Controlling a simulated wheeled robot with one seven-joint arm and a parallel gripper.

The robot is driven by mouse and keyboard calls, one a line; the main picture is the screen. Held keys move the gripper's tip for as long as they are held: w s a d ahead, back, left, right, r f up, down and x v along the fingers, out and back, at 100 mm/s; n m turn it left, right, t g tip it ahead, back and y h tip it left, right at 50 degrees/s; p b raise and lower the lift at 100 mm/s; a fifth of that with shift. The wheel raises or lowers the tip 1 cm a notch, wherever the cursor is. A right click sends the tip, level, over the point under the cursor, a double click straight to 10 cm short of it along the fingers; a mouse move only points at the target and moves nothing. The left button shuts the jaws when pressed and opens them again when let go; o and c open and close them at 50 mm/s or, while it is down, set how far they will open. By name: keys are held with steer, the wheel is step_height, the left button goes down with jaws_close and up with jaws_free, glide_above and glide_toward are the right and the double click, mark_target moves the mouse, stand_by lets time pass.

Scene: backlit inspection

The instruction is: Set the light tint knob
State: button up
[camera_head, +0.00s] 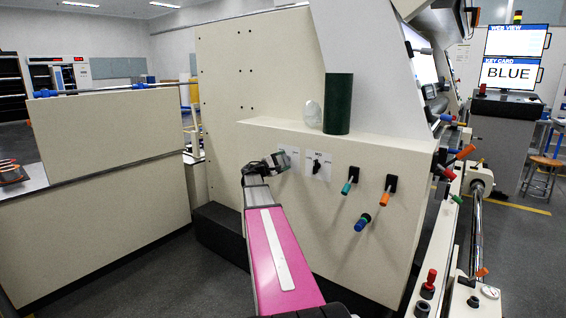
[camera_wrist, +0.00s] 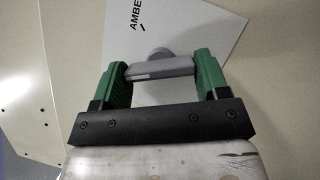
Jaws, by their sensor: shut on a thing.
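The light tint knob (camera_wrist: 158,55) is grey, with a bar-shaped grip, on a white label plate (camera_wrist: 200,35) that reads "AMBE", cut off at the frame's edge, with a black tick mark below the word. My gripper (camera_wrist: 162,70) has its green fingers shut on the two ends of the knob's bar. In the head view my gripper (camera_head: 279,161) is against the beige panel at the left label plate (camera_head: 291,153), and it hides the knob there.
Right of my gripper is a second plate with a black knob (camera_head: 317,166). A dark green cylinder (camera_head: 338,104) stands on the ledge above. A screen (camera_head: 509,74) reads "KEY CARD BLUE".

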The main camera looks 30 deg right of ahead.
steer(key=shift+f+n+t+h, duration=0.15)
steer(key=shift+n+t, duration=0.25)
steer(key=shift+n, duration=0.6)
steer(key=shift+n+t+h, duration=0.25)
steer(key=shift+n+t, duration=0.15)
steer(key=shift+n, duration=0.9)
steer(key=o, duration=0.9)
steer(key=shift+o, duration=0.2)
steer(key=v, duration=1.1)
steer(key=shift+s+d+f, duration=0.1)
